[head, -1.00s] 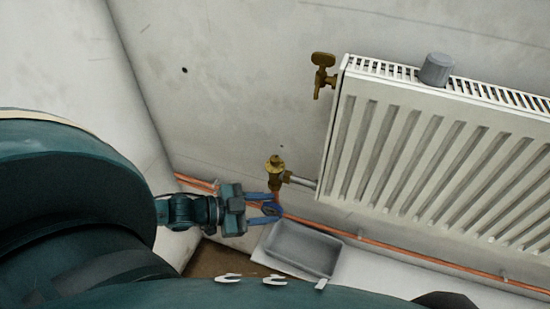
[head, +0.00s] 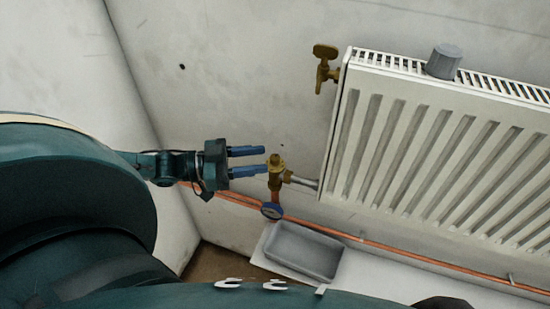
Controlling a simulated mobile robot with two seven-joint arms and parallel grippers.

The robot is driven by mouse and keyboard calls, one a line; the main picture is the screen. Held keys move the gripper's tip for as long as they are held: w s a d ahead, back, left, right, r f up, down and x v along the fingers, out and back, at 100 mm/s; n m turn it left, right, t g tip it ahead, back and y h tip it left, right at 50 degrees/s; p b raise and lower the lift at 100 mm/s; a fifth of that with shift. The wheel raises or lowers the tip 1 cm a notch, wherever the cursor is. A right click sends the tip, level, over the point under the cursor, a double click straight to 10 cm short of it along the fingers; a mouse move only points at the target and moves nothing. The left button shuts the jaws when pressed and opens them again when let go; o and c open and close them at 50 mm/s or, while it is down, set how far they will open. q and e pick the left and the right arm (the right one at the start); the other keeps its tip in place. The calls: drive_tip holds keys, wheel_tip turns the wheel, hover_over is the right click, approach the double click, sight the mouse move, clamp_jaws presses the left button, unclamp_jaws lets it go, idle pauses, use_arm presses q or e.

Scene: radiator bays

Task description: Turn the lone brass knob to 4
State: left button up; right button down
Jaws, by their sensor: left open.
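A brass T-shaped knob (head: 325,54) sticks out from the upper left corner of the radiator (head: 430,150). A brass valve (head: 276,166) stands at the radiator's lower left, joined to it by a short silver pipe. I cannot tell which of the two the task calls the lone brass knob, and no numbers are readable. My left gripper (head: 264,161) is open, its two blue fingers pointing right, with the tips just left of the lower valve's top. I cannot tell whether they touch it. My right gripper is not in view.
A grey cylindrical cap (head: 444,61) sits on the radiator's top. A grey tray (head: 302,252) lies below. Copper pipes (head: 400,254) run along the wall's foot.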

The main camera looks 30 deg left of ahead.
sight(275, 158)
use_arm(q)
drive_tip(key=x, duration=0.5)
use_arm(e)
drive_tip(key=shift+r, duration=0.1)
use_arm(q)
clamp_jaws()
drive_tip(key=n+t+y+p, duration=0.1)
drive_tip(key=p, duration=0.2)
drive_tip(key=shift+r+p, duration=0.35)
drive_tip(key=shift+r, duration=0.05)
drive_tip(key=shift+n+t+y+p, duration=0.4)
drive_tip(key=shift+p, duration=0.35)
drive_tip(key=shift+n+t+y+p, duration=0.3)
drive_tip(key=shift+y+p, duration=0.1)
drive_tip(key=shift+p, duration=0.25)
drive_tip(key=shift+f+t+y+p, duration=0.1)
drive_tip(key=shift+t+y+p, duration=0.2)
drive_tip(key=shift+y+p, duration=0.15)
drive_tip(key=shift+a+f+n+y+p, duration=0.1)
drive_tip(key=shift+f+n+y+p, duration=0.25)
drive_tip(key=shift+n, duration=0.15)
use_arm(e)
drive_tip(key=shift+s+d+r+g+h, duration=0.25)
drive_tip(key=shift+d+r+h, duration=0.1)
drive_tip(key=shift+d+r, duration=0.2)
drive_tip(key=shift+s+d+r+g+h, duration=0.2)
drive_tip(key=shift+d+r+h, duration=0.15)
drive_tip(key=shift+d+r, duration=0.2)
